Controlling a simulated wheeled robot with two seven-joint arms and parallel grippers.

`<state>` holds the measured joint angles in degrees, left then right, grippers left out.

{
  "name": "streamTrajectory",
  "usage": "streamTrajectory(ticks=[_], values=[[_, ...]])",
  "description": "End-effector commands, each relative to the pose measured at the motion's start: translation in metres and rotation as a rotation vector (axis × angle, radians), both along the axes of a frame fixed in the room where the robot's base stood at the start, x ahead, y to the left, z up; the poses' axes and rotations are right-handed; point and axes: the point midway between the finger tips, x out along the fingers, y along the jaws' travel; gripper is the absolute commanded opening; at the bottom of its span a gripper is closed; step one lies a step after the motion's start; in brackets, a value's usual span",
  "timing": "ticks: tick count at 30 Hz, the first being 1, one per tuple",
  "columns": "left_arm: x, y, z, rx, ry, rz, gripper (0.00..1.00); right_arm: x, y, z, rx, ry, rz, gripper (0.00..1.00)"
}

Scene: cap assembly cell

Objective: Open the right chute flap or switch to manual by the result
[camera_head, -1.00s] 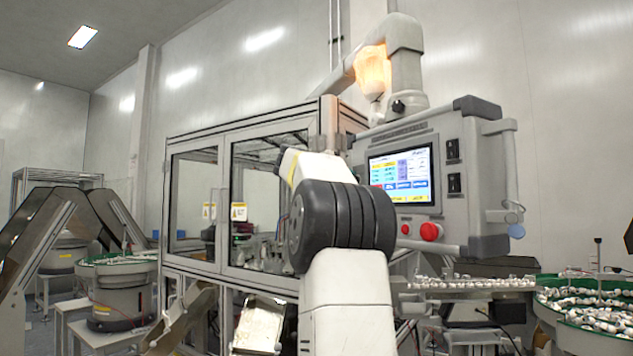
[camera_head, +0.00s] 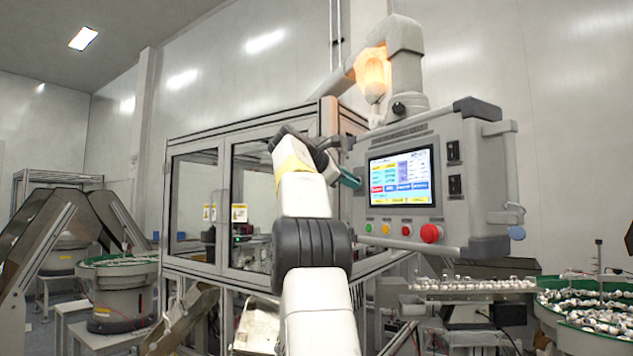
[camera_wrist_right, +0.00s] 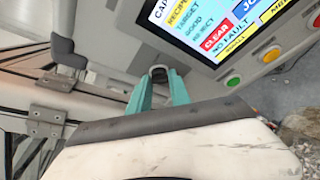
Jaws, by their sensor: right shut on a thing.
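The grey control panel (camera_head: 455,165) has a lit touchscreen (camera_head: 400,177); the wrist view shows this screen (camera_wrist_right: 215,30) with a red CLEAR key and the words NO FAULT. My right gripper (camera_head: 349,180) is at the panel's left side. In the wrist view its teal fingers (camera_wrist_right: 157,84) are shut around a small dark knob (camera_wrist_right: 158,72) on the panel face, left of the screen. A metal chute (camera_head: 258,328) shows below the machine, partly behind my right arm; its flap cannot be made out. My left gripper is out of view.
Below the screen are green, yellow and red buttons and a large red mushroom button (camera_head: 431,233). A glass-doored machine frame (camera_head: 195,205) stands behind my arm. Bowl feeders (camera_head: 120,290) stand left; a green-rimmed bowl of parts (camera_head: 590,310) stands right. An orange lamp (camera_head: 374,75) glows above.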

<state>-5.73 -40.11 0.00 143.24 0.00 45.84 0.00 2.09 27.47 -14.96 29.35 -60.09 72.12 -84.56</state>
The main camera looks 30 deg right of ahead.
Motion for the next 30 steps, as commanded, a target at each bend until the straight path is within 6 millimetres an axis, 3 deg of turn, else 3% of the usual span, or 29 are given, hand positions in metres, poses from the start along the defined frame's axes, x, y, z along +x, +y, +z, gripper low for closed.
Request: streamTrajectory(ticks=[13,14,15,25,30], values=[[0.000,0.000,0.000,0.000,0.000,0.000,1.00,0.000,0.000,-0.001,0.001,0.012,-0.001,0.00],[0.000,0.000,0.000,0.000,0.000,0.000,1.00,0.000,0.000,-0.001,0.000,0.012,0.000,0.28],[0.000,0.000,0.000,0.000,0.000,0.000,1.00,0.000,0.000,-0.001,0.000,0.011,-0.001,0.33],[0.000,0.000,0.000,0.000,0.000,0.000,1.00,-0.001,0.002,0.001,-0.001,0.009,0.000,0.33],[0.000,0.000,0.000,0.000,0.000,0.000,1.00,-0.006,0.023,0.007,-0.001,0.008,0.004,0.33]])
